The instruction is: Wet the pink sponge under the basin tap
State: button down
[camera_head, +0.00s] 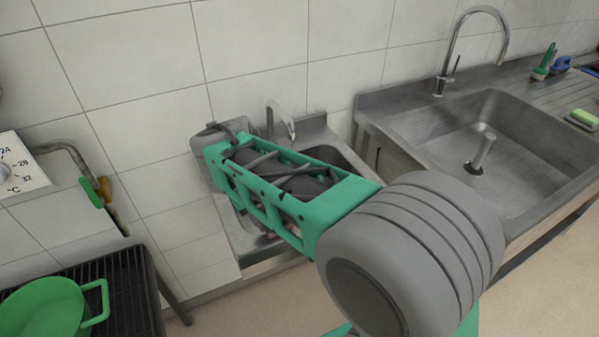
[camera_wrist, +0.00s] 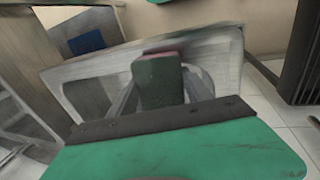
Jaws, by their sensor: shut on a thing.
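My gripper (camera_wrist: 158,88) is shut on the pink sponge (camera_wrist: 161,55). In the wrist view the sponge stands between the fingers, with a thin pinkish band at its top edge and a dark green face towards the camera. I cannot see any water running.
A large steel sink (camera_head: 535,128) with a tall tap (camera_head: 449,60) stands to the right. A green pot (camera_head: 45,310) sits on a black rack at the lower left.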

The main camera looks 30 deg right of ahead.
jog(key=s+d, duration=0.2)
jog(key=d, duration=0.1)
jog(key=shift+s+f, duration=0.1)
jog(key=shift+f, duration=0.3)
jog(key=s+d, duration=0.2)
jog(key=shift+d+r, duration=0.2)
jog(key=shift+d, duration=0.2)
jog(key=shift+s+f, duration=0.1)
dwell(0.4)
jog(key=s+d+r+p, duration=0.2)
jog(key=d+r+p, duration=0.2)
jog(key=p, duration=0.1)
jog(key=shift+s+r, duration=0.2)
jog(key=shift+r, duration=0.05)
dwell(0.5)
